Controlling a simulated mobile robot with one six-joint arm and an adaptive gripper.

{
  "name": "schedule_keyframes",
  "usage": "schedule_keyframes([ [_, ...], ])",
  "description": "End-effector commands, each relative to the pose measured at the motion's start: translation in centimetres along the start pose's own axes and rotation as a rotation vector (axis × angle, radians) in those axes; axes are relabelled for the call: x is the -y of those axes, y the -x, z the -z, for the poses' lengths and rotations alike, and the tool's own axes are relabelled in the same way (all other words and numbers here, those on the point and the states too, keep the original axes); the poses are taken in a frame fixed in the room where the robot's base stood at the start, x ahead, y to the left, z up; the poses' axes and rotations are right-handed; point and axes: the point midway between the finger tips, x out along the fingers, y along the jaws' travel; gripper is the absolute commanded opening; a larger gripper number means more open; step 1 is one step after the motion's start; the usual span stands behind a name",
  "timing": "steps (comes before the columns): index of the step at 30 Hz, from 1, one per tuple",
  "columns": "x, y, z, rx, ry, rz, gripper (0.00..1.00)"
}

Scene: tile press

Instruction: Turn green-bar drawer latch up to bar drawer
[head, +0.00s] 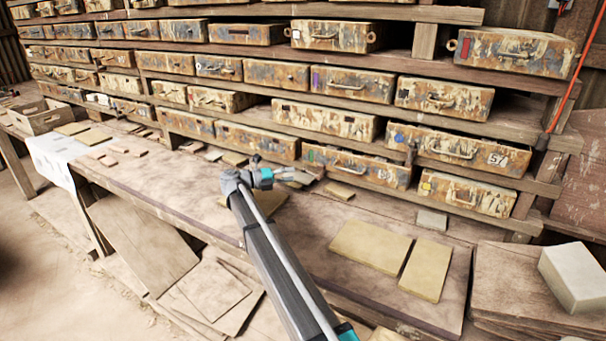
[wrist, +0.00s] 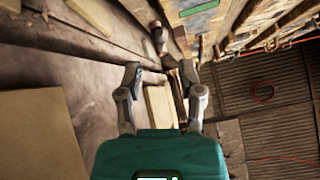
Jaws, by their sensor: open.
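The green-bar drawer (head: 355,168) is a rust-and-cream painted box in a low row of the rack, with a small green bar at its left end. A drawer front with a green bar also shows at the top of the wrist view (wrist: 199,9). My gripper (head: 296,175) is just left of and in front of that drawer, low over the bench. In the wrist view my gripper (wrist: 165,82) is open with its fingers apart and nothing gripped. A small brown piece (wrist: 158,38) stands ahead of the fingers; I cannot tell whether it is the latch or how it is turned.
The bench (head: 170,188) runs along the rack. Tan tiles (head: 370,246) lie on it to the right of my arm, and a pale block (head: 575,277) sits at far right. A pale wooden piece (wrist: 160,106) lies below my fingers.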

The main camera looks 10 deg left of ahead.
Motion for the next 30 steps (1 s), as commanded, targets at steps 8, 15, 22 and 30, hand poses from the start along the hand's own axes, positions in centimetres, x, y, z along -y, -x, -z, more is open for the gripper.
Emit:
schedule_keyframes([
  [8, 0.0, -3.7, 0.1, -0.001, 0.000, 0.000, 0.48],
  [15, 0.0, -5.1, 0.0, 0.001, 0.000, 0.000, 0.48],
  [22, 0.0, -5.1, 0.0, 0.001, 0.000, 0.000, 0.48],
  [30, 0.0, -5.1, 0.0, 0.002, 0.000, 0.000, 0.17],
])
